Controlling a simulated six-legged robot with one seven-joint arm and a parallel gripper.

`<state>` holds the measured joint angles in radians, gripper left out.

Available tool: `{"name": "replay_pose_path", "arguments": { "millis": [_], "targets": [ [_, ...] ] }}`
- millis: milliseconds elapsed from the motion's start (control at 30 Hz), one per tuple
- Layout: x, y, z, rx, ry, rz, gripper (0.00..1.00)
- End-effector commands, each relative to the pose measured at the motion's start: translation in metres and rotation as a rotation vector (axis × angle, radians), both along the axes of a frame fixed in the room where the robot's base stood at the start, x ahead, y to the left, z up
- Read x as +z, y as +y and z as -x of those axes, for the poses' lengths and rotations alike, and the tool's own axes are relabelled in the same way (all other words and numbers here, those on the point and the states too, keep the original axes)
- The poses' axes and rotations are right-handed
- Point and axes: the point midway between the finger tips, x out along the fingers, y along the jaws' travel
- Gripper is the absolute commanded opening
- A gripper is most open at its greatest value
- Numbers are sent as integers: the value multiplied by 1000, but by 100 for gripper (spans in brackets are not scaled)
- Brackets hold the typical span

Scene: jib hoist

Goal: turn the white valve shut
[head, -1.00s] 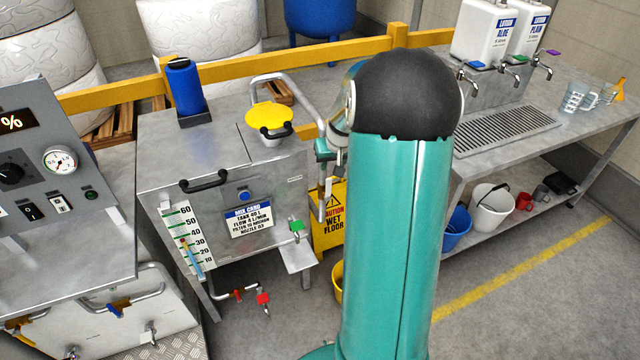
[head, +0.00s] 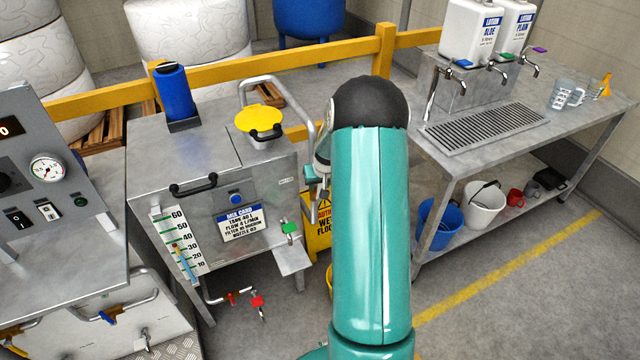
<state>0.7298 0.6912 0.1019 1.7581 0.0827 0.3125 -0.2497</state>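No valve with a clearly white handle shows. A small pale or metallic tap (head: 145,338) stands low at the left, under the control console, and its handle colour is hard to tell. A blue-handled valve (head: 108,317) sits on the pipe near it. Red-handled valves (head: 257,301) hang under the steel tank, and a green-handled tap (head: 289,228) is on its front. My gripper (head: 314,185) is beside the tank's right side, mostly hidden behind my teal arm. I cannot see whether its fingers are open, and it touches no valve that I can see.
The steel tank (head: 190,150) has a yellow-lidded opening (head: 260,122) and a small shelf (head: 292,261). A yellow wet-floor sign (head: 318,235) stands behind my arm. The steel bench (head: 440,155) at the right holds lotion jugs. The floor at the lower right is clear.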

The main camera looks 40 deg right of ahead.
Motion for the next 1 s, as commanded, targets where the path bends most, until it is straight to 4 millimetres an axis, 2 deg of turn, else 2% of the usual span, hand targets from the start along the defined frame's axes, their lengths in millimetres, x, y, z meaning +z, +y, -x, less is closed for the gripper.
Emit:
{"name": "replay_pose_path", "arguments": {
  "millis": [133,167,333,733,1000],
  "targets": [
    [0,0,0,1,0,0,36],
    [0,0,0,1,0,0,32],
    [0,0,0,1,0,0,0],
    [0,-1,1,1,-4,-16,0],
    [0,-9,3,-4,-29,-96,0]
  ]
}}
